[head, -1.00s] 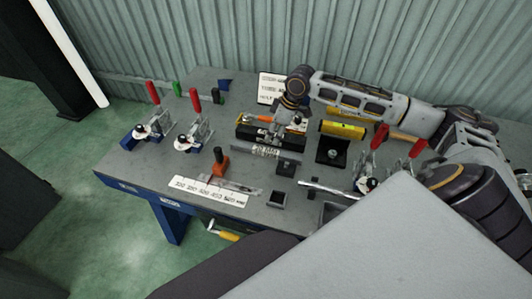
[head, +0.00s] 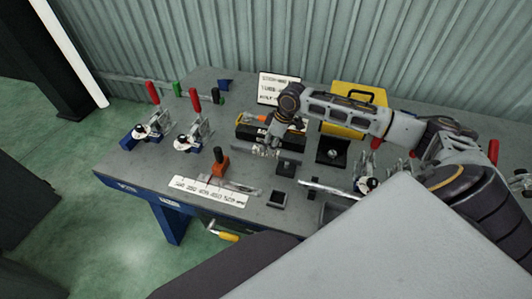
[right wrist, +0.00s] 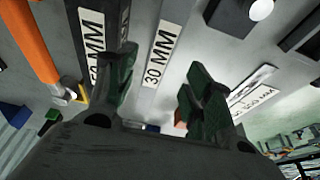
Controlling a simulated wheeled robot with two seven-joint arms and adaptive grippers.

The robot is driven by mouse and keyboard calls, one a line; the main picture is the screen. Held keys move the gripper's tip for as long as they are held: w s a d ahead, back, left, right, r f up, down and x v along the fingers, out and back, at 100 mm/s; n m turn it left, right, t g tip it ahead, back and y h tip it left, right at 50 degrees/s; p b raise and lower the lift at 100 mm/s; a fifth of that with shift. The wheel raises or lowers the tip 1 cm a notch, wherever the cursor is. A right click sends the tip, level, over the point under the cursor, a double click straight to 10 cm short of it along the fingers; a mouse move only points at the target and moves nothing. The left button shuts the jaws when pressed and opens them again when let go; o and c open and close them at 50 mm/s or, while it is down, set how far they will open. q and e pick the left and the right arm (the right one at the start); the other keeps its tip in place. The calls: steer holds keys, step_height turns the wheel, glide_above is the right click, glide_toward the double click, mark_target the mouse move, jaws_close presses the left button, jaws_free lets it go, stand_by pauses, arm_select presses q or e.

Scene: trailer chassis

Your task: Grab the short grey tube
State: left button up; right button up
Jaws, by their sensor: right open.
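My right gripper (head: 266,152) is low over the middle of the bench, pointing down, its fingers small and partly lost among the parts there. In the right wrist view its two green-padded fingers (right wrist: 157,82) are apart, with nothing gripped between them. A grey piece with a white "30 MM" label (right wrist: 163,54) shows beyond and between the fingers. It may be the short grey tube, but its shape is not clear. In the head view, the gripper hides much of the grey part below it. My left gripper is not in view.
A dark "50 MM" piece (right wrist: 92,45) and an orange handle (right wrist: 30,40) lie close by in the wrist view. On the bench are red-handled clamps (head: 195,130), an orange tool (head: 219,165), a light metal bar (head: 325,188) and a yellow box (head: 350,97).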

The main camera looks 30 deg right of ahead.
mark_target(267, 150)
steer(key=shift+x, duration=1.75)
steer(key=shift+w+f, duration=0.15)
steer(key=shift+f, duration=0.55)
steer(key=c, duration=0.4)
jaws_close()
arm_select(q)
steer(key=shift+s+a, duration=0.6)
